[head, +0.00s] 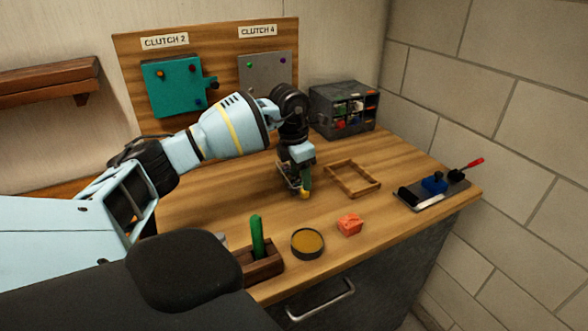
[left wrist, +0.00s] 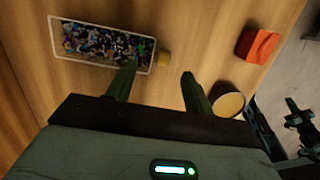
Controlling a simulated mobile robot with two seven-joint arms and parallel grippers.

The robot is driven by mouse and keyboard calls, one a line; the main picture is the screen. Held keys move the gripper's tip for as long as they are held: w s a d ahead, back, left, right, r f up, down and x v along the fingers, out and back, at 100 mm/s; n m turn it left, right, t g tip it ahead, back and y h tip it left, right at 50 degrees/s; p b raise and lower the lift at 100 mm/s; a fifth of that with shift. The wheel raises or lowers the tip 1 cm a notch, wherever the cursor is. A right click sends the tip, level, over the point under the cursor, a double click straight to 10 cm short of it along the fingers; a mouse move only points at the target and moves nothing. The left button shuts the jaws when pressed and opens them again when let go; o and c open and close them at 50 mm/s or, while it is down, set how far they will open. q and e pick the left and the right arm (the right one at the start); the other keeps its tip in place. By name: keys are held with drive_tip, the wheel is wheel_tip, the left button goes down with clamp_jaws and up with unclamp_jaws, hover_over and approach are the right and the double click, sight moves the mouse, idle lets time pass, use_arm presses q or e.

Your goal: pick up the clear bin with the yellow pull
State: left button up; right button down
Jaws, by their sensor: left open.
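The clear bin (left wrist: 152,58), a narrow box with many small dark and coloured pieces in it, lies at the upper left of the left wrist view. Its yellow pull (left wrist: 163,59) sticks out from its right end. In the head view the pull (head: 304,194) shows just below my left gripper (head: 302,183), which hides much of the bin. My left gripper is open and points down. In the left wrist view its green fingers (left wrist: 158,72) stand apart, with the pull just beyond the gap between them. One finger overlaps the bin's end.
An empty wooden frame (head: 352,190) lies right of the gripper. In front are an orange block (head: 350,224), a round amber tin (head: 307,242) and a wooden holder (head: 262,265) with a green handle. A drawer cabinet (head: 343,126) and a dark tool tray (head: 428,202) stand farther right.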

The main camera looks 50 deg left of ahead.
use_arm(q)
drive_tip(key=f, duration=0.2)
drive_tip(key=w+f, duration=0.1)
drive_tip(key=f, duration=0.1)
drive_tip(key=shift+d+f, duration=0.15)
drive_tip(key=shift+d, duration=0.05)
clamp_jaws()
